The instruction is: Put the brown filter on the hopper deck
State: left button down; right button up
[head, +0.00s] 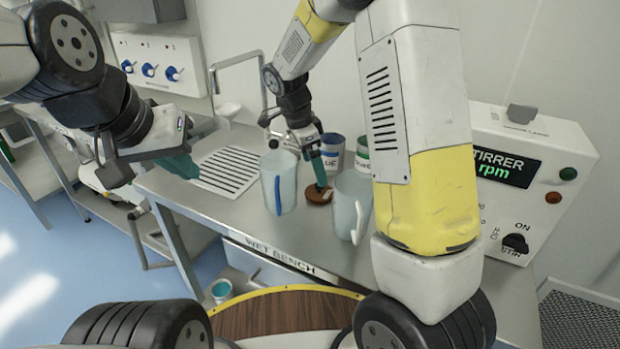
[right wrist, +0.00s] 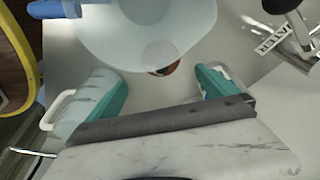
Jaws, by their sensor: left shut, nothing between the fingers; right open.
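The brown filter (head: 318,195) is a small round brown disc with a pale mark, lying on the wet bench (head: 245,212) between two jugs. My right gripper (head: 317,172) is over it, with a teal finger close to its top; I cannot tell whether they touch. In the right wrist view the teal fingers (right wrist: 161,82) are spread apart, and a small part of the brown filter (right wrist: 166,69) shows between them, mostly hidden by a translucent jug. My left gripper (head: 180,165) is shut and empty above the bench's left end. I cannot pick out a hopper deck.
A jug with a blue handle (head: 280,182) and a jug with a white handle (head: 351,203) flank the filter closely. Labelled tubs (head: 332,152) stand behind. A slatted drain (head: 228,170) lies left, and a stirrer box (head: 530,175) stands right.

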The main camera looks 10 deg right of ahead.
aim_at(319, 190)
jog(key=x, duration=0.8)
jog(key=shift+w+a+f, duration=0.1)
jog(key=shift+w, duration=0.1)
jog(key=c, duration=1.6)
